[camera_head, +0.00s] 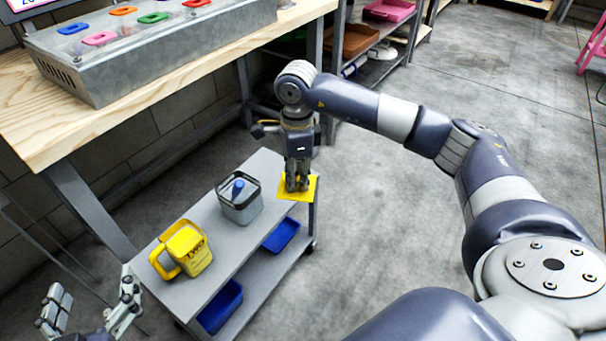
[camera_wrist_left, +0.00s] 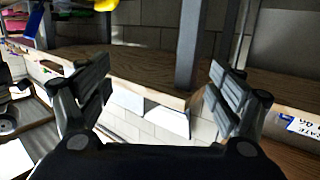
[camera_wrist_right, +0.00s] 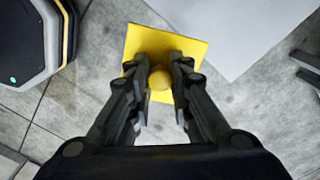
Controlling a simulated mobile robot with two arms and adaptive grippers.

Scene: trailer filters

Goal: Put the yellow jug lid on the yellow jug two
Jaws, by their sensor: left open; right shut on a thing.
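The yellow jug lid (camera_head: 311,187) is a flat square plate at the right end of the grey cart. My right gripper (camera_head: 297,187) is over it, and in the right wrist view my right gripper (camera_wrist_right: 160,78) is shut on the round knob of the lid (camera_wrist_right: 190,52). The yellow jug two (camera_head: 187,249), with a handle on its left and dark lettering, stands upright on the cart's left part. Its top is partly seen at an angle. My left gripper (camera_head: 90,308) is open and empty at the lower left, apart from the jug.
A grey square container (camera_head: 240,207) with a blue knob stands on the cart (camera_head: 222,260) between jug and lid. Blue bins (camera_head: 221,306) sit on the lower shelf. A wooden workbench (camera_head: 50,125) with a metal box (camera_head: 150,52) runs behind.

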